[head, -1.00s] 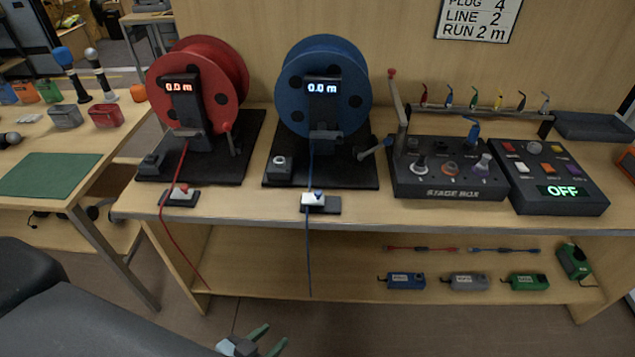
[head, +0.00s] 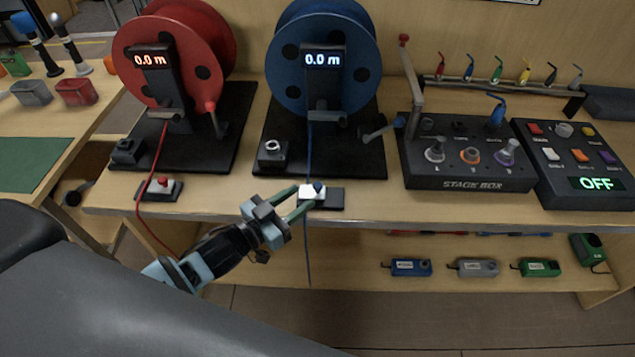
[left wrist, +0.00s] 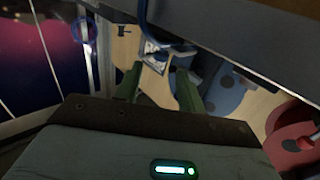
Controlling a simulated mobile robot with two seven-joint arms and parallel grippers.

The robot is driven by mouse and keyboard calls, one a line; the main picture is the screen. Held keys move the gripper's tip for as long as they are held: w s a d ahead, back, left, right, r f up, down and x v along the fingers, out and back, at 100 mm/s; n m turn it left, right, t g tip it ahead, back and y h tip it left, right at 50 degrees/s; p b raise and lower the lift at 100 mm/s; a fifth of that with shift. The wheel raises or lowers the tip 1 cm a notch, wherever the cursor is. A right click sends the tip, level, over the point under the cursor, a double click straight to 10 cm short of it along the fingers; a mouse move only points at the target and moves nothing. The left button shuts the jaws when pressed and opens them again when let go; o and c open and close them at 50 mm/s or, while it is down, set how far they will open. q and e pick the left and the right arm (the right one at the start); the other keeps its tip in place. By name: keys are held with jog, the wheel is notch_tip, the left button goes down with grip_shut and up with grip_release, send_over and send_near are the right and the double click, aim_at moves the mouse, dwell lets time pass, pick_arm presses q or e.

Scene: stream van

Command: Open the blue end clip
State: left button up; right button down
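The blue end clip (head: 312,192) is a small white block with a blue knob on a dark base plate (head: 336,199) at the table's front edge. A blue cable (head: 308,255) runs from the blue reel (head: 290,85) through it and hangs down in front. My left gripper (head: 304,199) has its green fingers apart, with the tips right at the clip's front left side. I cannot tell whether they touch it. In the left wrist view the clip (left wrist: 155,56) shows just beyond the gap between the open fingers (left wrist: 158,86). My right gripper is out of view.
The red reel (head: 195,35) and its red-knobbed clip (head: 161,187) stand to the left. The stage box (head: 465,180) and a panel reading OFF (head: 595,183) stand to the right. A lower shelf (head: 345,270) holds small boxes.

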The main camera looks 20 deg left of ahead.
aim_at(314, 188)
pick_arm(q)
jog(key=x, duration=0.6)
jog(key=shift+w+d, duration=0.15)
jog(key=shift+w, duration=0.2)
jog(key=shift+c, duration=0.2)
grip_shut()
